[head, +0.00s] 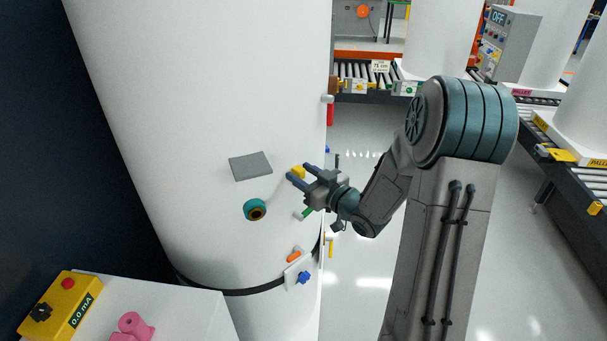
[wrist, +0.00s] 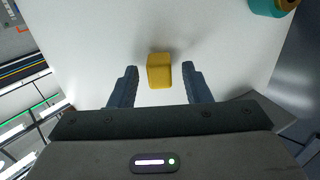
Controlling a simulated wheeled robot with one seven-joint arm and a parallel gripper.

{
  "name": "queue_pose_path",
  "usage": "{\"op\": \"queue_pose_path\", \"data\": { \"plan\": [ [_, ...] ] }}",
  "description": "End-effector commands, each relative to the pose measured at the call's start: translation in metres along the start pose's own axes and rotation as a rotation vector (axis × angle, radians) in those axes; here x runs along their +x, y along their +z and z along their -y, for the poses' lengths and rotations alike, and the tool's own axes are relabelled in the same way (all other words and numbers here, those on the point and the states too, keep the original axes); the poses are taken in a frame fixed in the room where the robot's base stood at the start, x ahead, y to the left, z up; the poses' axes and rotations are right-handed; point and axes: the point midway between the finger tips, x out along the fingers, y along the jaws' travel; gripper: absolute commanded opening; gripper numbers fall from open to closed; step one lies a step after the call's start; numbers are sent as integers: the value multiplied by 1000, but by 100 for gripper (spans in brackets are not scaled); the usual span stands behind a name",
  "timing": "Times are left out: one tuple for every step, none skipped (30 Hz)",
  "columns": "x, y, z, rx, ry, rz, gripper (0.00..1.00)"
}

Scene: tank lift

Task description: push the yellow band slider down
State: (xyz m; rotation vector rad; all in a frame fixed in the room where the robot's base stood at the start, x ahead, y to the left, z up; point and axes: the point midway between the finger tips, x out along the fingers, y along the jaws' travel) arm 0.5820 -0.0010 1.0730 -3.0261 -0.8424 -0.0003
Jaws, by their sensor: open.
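A small yellow block (wrist: 159,71), which looks like the yellow slider, sticks out from the white tank wall (head: 200,90). In the head view the yellow block (head: 298,171) is partly hidden by my fingers. My gripper (head: 300,174) is open in front of the tank wall. In the wrist view the two dark fingers of my gripper (wrist: 159,76) stand on either side of the block with a gap on each side. I cannot tell how deep the fingertips reach along it. No slot or track shows around the block.
A teal round fitting (head: 255,209) and a grey plate (head: 250,166) sit on the wall left of my gripper. Below is a white plate with an orange part (head: 293,257) and a blue knob (head: 304,277). A yellow control box (head: 59,305) stands at lower left.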

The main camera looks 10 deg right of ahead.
Motion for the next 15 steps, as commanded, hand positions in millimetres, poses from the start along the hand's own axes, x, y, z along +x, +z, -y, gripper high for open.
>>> {"op": "queue_pose_path", "data": {
  "plan": [
    [0,0,0,0,0,0,41],
    [0,0,0,0,0,0,32],
    [0,0,0,0,0,0,21],
    [0,0,0,0,0,0,13],
    [0,0,0,0,0,0,5],
    [0,0,0,0,0,0,0],
    [0,0,0,0,0,0,0],
    [0,0,0,0,0,0,0],
    [0,0,0,0,0,0,0],
    [0,0,0,0,0,0,0],
    [0,1,0,0,0,0,0],
    [0,3,0,0,0,0,0],
    [0,5,0,-1,0,0,0],
    [0,7,0,-1,0,0,0],
    [0,10,0,-1,0,0,0]
  ]
}}
